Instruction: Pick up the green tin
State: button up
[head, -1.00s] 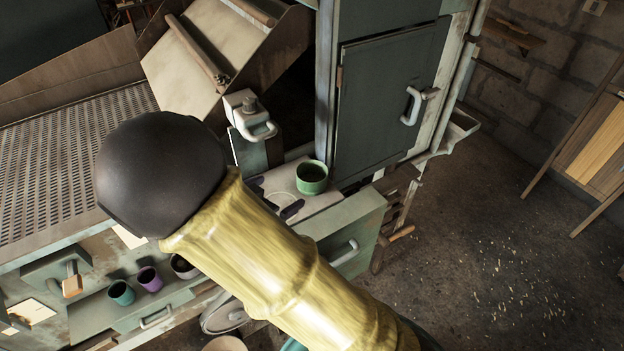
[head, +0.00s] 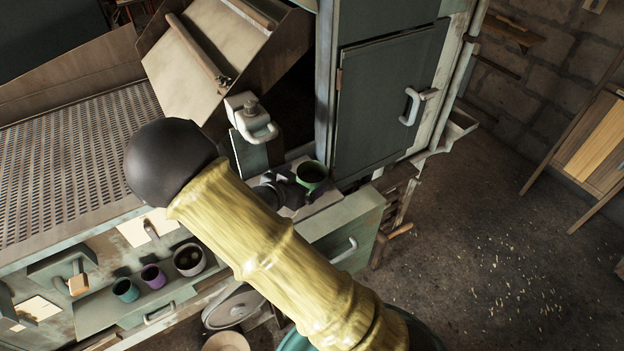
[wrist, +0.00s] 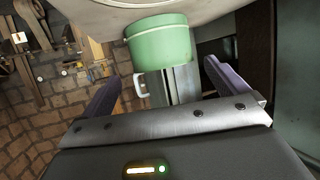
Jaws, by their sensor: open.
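The green tin (head: 311,174) stands on a pale ledge beside the dark cabinet door in the head view. In the wrist view the tin (wrist: 160,42) is just ahead of my fingers, roughly midway across the gap between them. My gripper (wrist: 162,74) is open, with a purple-grey finger on each side, and nothing is held. In the head view the dark gripper (head: 284,189) is right beside the tin's left side, partly hidden by my arm. I cannot tell whether a finger touches the tin.
The cabinet door (head: 385,105) rises close behind the tin. A white-handled fitting (head: 250,118) stands at the left. A teal cup (head: 125,290), a purple cup (head: 152,276) and a grey pot (head: 189,259) sit on a lower shelf. Floor at right is mostly open.

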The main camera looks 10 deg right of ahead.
aim_at(320, 167)
jog(key=shift+w+d+p, duration=0.35)
jog(key=shift+d+p, duration=0.05)
jog(key=p+x, duration=0.2)
jog(key=x, duration=0.2)
jog(key=shift+w+f, duration=0.1)
jog(key=shift+w, duration=0.1)
jog(key=shift+c, duration=0.2)
jog(key=c, duration=1)
